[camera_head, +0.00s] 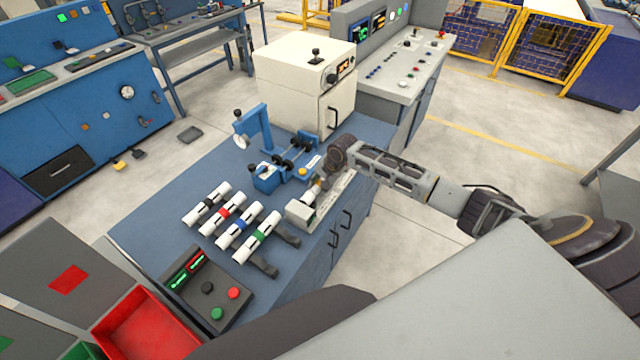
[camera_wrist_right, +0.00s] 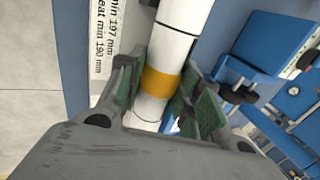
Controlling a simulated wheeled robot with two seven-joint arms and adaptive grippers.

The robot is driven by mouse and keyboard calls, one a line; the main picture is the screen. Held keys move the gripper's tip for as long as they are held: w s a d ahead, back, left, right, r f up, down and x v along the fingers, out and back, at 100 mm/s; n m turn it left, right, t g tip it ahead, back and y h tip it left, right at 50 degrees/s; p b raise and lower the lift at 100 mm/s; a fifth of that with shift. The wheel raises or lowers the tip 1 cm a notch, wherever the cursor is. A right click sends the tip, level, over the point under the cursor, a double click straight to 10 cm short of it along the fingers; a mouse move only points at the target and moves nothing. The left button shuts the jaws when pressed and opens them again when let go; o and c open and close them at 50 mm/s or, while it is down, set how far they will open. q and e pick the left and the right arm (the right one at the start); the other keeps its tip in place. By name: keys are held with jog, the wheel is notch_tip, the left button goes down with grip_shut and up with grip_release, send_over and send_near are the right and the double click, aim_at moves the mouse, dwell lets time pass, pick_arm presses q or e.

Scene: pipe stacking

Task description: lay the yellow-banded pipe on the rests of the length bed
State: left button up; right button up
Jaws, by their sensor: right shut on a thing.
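The yellow-banded pipe (camera_wrist_right: 158,82) is white with a yellow band and sits between the green pads of my right gripper (camera_wrist_right: 156,92) in the right wrist view. The gripper is shut on it near the band. In the head view my right gripper (camera_head: 316,192) is low over the right side of the blue table (camera_head: 165,228), and the pipe is mostly hidden there. A blue fixture with black parts (camera_head: 288,157) stands just beyond the gripper; it also shows in the right wrist view (camera_wrist_right: 285,45). Whether the pipe touches anything is unclear. My left gripper is out of view.
White pipes with black, red, blue and green bands (camera_head: 248,238) lie side by side at the table's middle. A button box (camera_head: 208,288) is in front, beside a red bin (camera_head: 148,325). A cream machine (camera_head: 300,75) stands behind. A printed strip (camera_wrist_right: 108,40) lies along the right edge.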

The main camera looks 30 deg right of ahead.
jog(key=shift+f, duration=0.45)
dwell(0.9)
jog(key=o, duration=1.1)
jog(key=shift+v, duration=5.95)
